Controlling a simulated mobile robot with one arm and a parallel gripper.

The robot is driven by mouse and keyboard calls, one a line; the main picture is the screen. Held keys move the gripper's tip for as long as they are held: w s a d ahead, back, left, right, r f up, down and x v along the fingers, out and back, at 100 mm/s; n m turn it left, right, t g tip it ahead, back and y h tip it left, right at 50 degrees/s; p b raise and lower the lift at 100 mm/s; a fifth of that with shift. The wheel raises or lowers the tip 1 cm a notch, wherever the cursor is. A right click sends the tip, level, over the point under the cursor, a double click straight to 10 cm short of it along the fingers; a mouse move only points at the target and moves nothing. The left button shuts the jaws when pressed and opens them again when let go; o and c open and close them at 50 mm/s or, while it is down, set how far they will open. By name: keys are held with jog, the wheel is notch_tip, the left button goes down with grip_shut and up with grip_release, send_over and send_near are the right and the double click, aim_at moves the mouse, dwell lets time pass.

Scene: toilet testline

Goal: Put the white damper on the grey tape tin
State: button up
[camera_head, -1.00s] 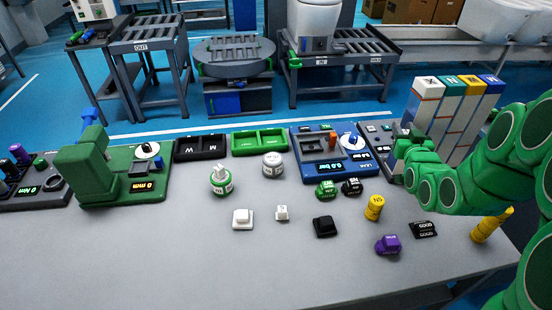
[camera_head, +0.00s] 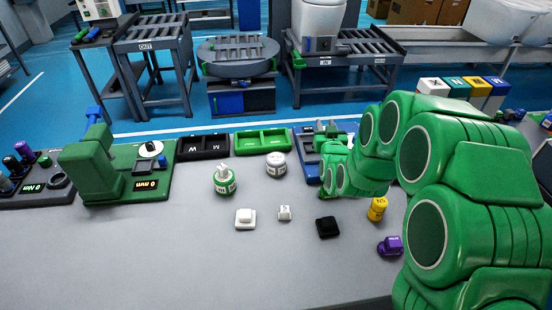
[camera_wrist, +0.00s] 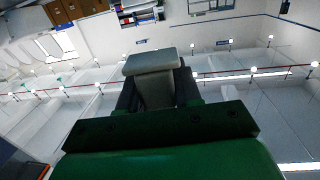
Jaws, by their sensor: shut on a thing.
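My gripper (camera_wrist: 157,92) is shut on a pale grey-white block (camera_wrist: 151,63) with a wide flat top. The block is in shade, and I cannot tell whether it is the white damper. In the head view my green arm reaches in from the right to the blue tester, and the fingers and held block are hidden there. The round pale grey tin (camera_head: 276,165), which looks like the tape tin, stands left of my arm's end with nothing on it. A white square block with a raised top (camera_head: 245,218) and a smaller white piece (camera_head: 284,212) lie nearer on the table.
A green-and-white bottle (camera_head: 224,180) stands left of the tin. A green tray (camera_head: 263,141) and a black tray (camera_head: 203,147) lie behind. A black block (camera_head: 327,227), yellow cylinder (camera_head: 377,209) and purple block (camera_head: 390,246) lie right. The front-left table is clear.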

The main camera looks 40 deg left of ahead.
jog(key=n+g+y, duration=0.1)
send_over(275, 155)
jog(key=f, duration=0.1)
jog(key=shift+w+f, duration=0.1)
jog(key=shift+f, duration=4.05)
jog(key=shift+f, duration=0.15)
jog(key=o, duration=1)
jog(key=shift+r, duration=0.2)
